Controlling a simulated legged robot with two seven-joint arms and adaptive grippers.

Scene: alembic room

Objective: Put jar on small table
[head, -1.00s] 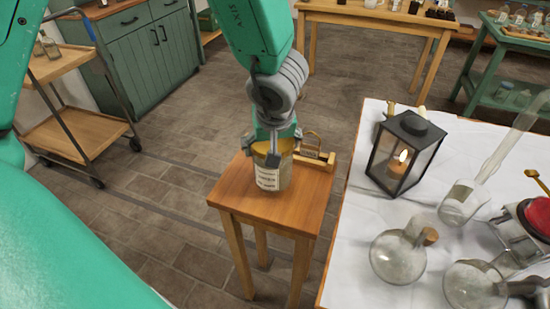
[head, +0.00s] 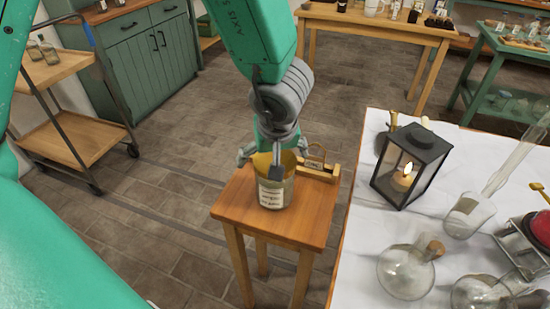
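The jar (head: 272,192), yellowish with a white printed label, stands upright on the wooden top of the small table (head: 232,207). My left gripper (head: 278,163) is directly above the jar. Its fingers are spread, one to the left of the jar, one to the right and a grey one in front of its upper part. I cannot tell whether any finger touches the glass. The gripper hides part of the jar's top. My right gripper is not in view.
A small wooden-and-brass item (head: 318,166) lies behind the jar on the table. To the right, a white-covered table (head: 362,235) holds a lit lantern (head: 410,165) and glass flasks (head: 408,272). A wooden trolley (head: 75,140) stands at left. Floor is clear between.

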